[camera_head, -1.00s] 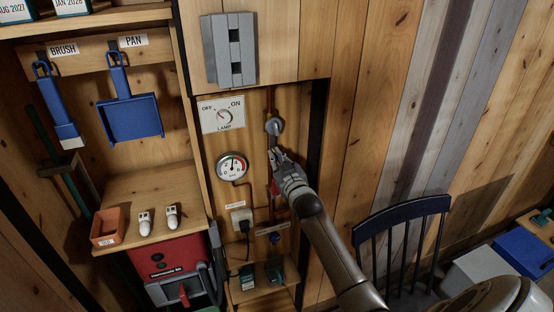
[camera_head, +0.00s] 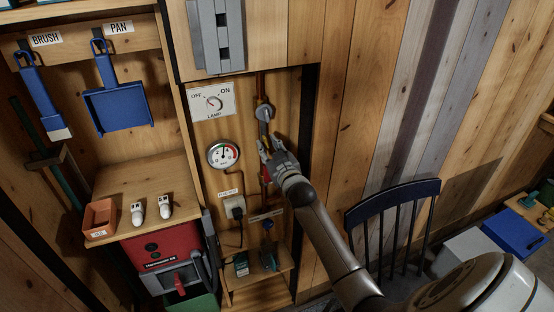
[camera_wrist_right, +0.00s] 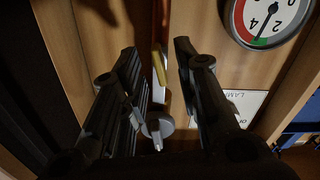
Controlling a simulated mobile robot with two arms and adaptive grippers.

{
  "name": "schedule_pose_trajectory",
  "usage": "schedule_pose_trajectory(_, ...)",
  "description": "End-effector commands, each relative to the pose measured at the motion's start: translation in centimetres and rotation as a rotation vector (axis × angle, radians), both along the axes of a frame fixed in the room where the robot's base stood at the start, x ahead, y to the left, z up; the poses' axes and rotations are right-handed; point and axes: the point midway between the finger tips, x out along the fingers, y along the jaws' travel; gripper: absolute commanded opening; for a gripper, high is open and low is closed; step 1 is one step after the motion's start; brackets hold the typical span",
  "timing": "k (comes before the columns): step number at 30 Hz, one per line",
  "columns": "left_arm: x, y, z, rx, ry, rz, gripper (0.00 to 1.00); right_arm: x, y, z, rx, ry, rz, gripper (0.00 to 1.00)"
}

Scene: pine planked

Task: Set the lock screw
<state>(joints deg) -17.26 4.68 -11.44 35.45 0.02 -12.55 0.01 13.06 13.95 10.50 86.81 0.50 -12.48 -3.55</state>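A round grey valve fitting (camera_head: 264,112) sits on the vertical pipe beside the lamp dial, with a grey lever hanging down from it. It also shows in the right wrist view (camera_wrist_right: 158,125), with a small pale pin on it. I cannot tell whether that pin is the lock screw. My right gripper (camera_head: 270,144) is just below the fitting with its fingers apart. In the wrist view the open fingers (camera_wrist_right: 158,72) stand on either side of the pipe and a yellowish strip, with nothing clearly held. My left gripper is not in view.
A pressure gauge (camera_head: 223,155) and the lamp dial plate (camera_head: 212,101) are left of the pipe. A grey box (camera_head: 217,36) hangs above. A socket with a plug (camera_head: 235,207) is below. A dark blue chair (camera_head: 394,215) stands right of my arm.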

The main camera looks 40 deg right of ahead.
Motion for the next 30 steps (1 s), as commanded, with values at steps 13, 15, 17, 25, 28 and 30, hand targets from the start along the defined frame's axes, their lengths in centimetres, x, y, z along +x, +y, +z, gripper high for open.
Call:
schedule_pose_trajectory(13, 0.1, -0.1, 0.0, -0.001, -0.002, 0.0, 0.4, -7.8, 1.9, -0.1, 0.001, 0.002, 0.0, 0.29)
schedule_pose_trajectory(15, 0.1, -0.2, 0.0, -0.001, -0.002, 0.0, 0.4, -8.8, 2.1, -0.1, -0.001, 0.002, 0.0, 0.29)
schedule_pose_trajectory(17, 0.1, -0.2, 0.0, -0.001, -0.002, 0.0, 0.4, -9.5, 2.3, -0.1, 0.0, 0.002, 0.0, 0.29)
schedule_pose_trajectory(25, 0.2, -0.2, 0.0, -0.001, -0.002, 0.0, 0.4, -10.7, 2.6, 0.0, 0.0, 0.001, 0.0, 0.29)
schedule_pose_trajectory(28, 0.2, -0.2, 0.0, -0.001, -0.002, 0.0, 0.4, -10.7, 2.6, 0.0, 0.0, 0.001, 0.0, 0.29)
schedule_pose_trajectory(30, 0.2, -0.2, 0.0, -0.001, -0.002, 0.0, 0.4, -10.7, 2.6, 0.0, 0.0, 0.001, 0.0, 0.29)
